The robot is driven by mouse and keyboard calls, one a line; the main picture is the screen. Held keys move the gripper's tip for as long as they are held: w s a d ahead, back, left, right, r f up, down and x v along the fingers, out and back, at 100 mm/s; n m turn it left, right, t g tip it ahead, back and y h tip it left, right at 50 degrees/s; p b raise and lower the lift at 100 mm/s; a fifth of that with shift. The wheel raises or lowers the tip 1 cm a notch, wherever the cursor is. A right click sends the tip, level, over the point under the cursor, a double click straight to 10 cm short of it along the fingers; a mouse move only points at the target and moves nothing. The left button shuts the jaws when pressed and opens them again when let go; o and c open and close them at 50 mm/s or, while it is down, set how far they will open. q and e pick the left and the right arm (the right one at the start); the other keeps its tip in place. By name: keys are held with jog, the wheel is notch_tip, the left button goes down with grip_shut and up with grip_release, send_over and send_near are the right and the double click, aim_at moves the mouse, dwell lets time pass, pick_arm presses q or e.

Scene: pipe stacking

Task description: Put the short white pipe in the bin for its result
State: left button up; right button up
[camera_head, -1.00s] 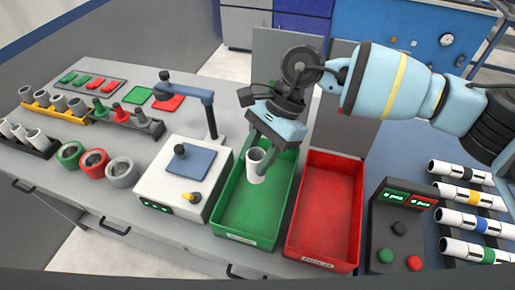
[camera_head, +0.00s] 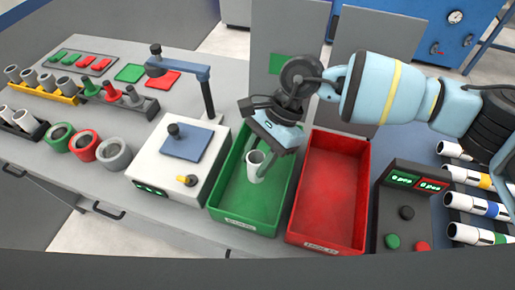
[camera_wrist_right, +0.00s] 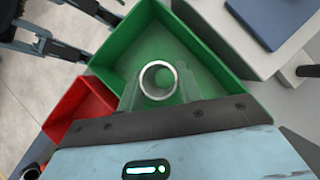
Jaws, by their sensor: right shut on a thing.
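The short white pipe (camera_head: 254,168) is upright within the outline of the green bin (camera_head: 242,213). My right gripper (camera_head: 267,165) is shut on it. I cannot tell whether the pipe touches the bin floor. In the right wrist view the pipe shows end-on as a pale ring (camera_wrist_right: 144,80) between the fingers, with green bin walls around it. The red bin (camera_head: 325,205) stands to the right of the green bin and is empty where I can see. My left gripper is not in view.
The white test device (camera_head: 160,165) with its post and arm stands left of the green bin. A dark button box (camera_head: 400,215) with lit displays stands right of the red bin. Thick rings (camera_head: 87,147) and racks of pipes (camera_head: 60,85) occupy the left.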

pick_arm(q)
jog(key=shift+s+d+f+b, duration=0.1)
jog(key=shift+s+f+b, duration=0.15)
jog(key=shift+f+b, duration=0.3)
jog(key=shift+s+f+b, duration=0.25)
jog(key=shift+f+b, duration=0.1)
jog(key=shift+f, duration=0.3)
pick_arm(e)
jog(key=shift+f, duration=2.3)
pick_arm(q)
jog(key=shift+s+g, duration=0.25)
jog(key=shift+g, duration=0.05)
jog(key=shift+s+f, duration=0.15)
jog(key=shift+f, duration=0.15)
pick_arm(e)
jog(key=shift+f, duration=0.4)
pick_arm(q)
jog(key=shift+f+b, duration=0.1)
jog(key=shift+b, duration=0.2)
pick_arm(e)
jog(key=shift+f, duration=0.2)
jog(key=o, duration=1.1)
